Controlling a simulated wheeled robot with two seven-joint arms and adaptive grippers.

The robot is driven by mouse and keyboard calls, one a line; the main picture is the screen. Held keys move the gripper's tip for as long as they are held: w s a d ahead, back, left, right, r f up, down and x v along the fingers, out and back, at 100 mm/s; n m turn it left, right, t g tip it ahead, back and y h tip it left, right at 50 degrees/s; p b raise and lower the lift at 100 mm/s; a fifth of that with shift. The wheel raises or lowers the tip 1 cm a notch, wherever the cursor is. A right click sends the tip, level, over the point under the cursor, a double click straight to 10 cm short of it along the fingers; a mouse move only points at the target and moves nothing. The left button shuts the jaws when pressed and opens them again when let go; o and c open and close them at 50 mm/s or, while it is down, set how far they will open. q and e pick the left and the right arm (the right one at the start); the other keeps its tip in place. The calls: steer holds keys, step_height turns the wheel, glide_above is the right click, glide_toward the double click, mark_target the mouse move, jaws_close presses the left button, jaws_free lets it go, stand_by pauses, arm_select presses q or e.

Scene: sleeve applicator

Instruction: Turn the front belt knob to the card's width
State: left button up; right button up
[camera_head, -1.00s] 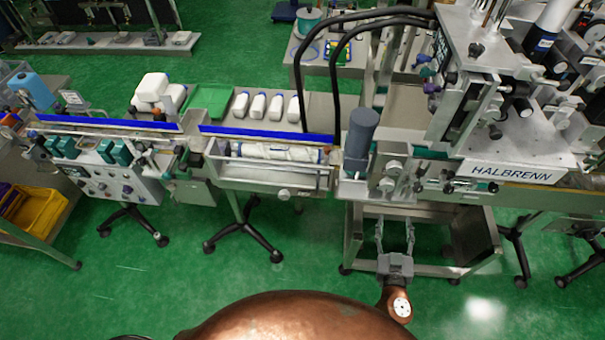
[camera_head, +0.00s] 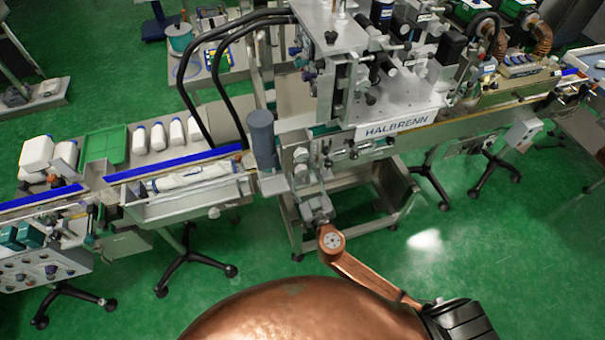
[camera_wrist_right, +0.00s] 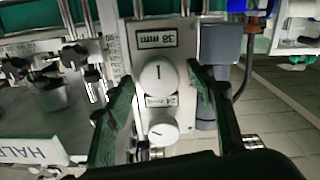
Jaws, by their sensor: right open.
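Two round pale knobs, an upper knob (camera_wrist_right: 158,76) and a lower knob (camera_wrist_right: 163,133), sit on a plate of the labelling machine in the right wrist view. A small plate that seems to read 38 mm (camera_wrist_right: 158,38) is above them; another small label (camera_wrist_right: 162,101) lies between them, hard to read. Which is the front belt knob I cannot tell. My right gripper (camera_wrist_right: 160,90) is open, its dark fingers on either side of the knobs, with no clear contact. In the head view the right gripper (camera_head: 312,196) is up against the machine front, just below the knobs (camera_head: 301,155). My left gripper is out of view.
A dark grey cylinder (camera_head: 262,137) stands just left of the knobs. The HALBRENN machine (camera_head: 400,122) rises to the right. Green floor is free in front.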

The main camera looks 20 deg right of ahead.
steer(key=shift+c, duration=0.3)
steer(key=c, duration=1.1)
steer(key=shift+n, duration=0.3)
